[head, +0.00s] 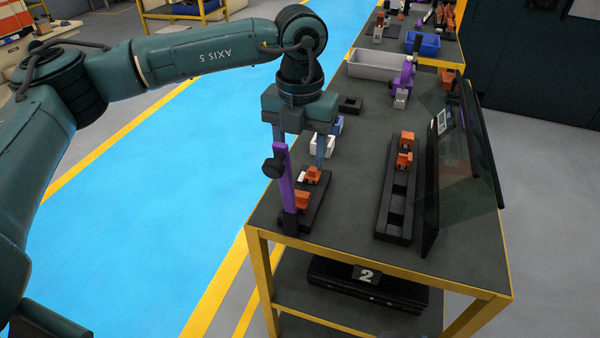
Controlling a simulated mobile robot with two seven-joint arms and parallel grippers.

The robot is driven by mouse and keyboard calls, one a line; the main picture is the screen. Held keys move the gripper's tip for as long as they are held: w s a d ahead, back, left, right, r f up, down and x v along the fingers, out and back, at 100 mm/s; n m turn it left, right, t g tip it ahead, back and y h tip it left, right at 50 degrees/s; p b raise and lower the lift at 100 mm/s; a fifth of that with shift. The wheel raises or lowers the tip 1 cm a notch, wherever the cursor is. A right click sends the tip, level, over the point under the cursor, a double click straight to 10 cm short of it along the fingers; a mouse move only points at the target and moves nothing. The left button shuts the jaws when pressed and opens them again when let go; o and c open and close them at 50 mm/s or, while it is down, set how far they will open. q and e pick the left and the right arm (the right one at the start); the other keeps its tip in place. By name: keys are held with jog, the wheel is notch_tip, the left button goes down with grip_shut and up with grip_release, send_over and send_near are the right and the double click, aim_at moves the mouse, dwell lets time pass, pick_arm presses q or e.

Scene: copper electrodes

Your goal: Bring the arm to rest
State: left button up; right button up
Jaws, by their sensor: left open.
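My left arm reaches in from the left over the near left part of the workbench (355,185). Its gripper (301,160) points down and is open, its two fingers spread apart. Below it is a black fixture with a purple upright (286,185) and a dark knob. The upright overlaps the left finger in the picture, so I cannot tell whether they touch. Orange copper-coloured pieces (302,200) sit in this fixture. I see nothing clearly held between the fingers. My right gripper is out of view.
A black slotted rack (395,210) with orange pieces (404,160) stands to the right, beside a dark screen (431,190) and a transparent panel. A grey bin (375,66), a purple fixture (403,82) and a blue bin (423,44) are farther back. The bench's middle is clear.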

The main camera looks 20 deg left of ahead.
pick_arm(q)
jog(key=shift+r, duration=0.95)
